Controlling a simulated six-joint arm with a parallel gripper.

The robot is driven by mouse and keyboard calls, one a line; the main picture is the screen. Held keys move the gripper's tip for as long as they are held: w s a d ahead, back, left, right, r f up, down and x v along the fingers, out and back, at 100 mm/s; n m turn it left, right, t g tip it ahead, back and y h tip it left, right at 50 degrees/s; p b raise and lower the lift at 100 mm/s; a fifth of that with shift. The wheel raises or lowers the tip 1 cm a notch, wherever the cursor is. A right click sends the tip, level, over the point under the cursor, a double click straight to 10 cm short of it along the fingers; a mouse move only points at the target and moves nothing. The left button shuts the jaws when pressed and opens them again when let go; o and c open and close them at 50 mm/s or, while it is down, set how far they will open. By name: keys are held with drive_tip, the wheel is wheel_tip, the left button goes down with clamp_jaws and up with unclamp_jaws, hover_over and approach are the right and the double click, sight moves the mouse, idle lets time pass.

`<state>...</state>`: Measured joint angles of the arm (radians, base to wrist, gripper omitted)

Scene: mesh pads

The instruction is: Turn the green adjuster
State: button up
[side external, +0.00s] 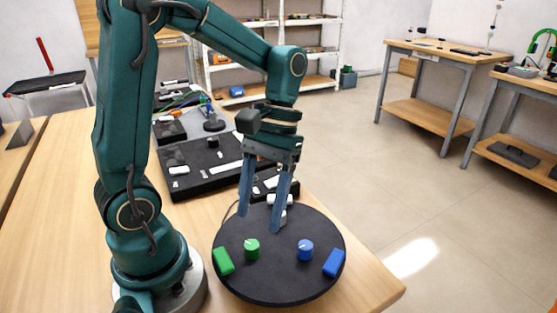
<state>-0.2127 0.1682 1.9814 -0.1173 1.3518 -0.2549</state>
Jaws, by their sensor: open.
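The green adjuster (252,248) is a short round green knob with a light mark on top. It stands on the left part of a round black board (275,285) at the table's front. A green block (223,261) lies just left of it. My gripper (259,222) is open, with its two blue-grey fingers pointing down over the back part of the board. The fingers look empty, behind the green adjuster in the picture, and do not appear to touch it. Their exact height above the board is hard to tell.
A blue knob (305,250) and a blue block (334,263) sit on the right part of the board. White pieces (280,199) lie at the board's back edge, partly hidden by the fingers. A black tray (200,181) with small parts lies behind. Bare table (362,276) shows at the right.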

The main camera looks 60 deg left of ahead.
sight(252, 244)
drive_tip(key=shift+x, duration=2.7)
drive_tip(key=shift+s, duration=0.1)
clamp_jaws()
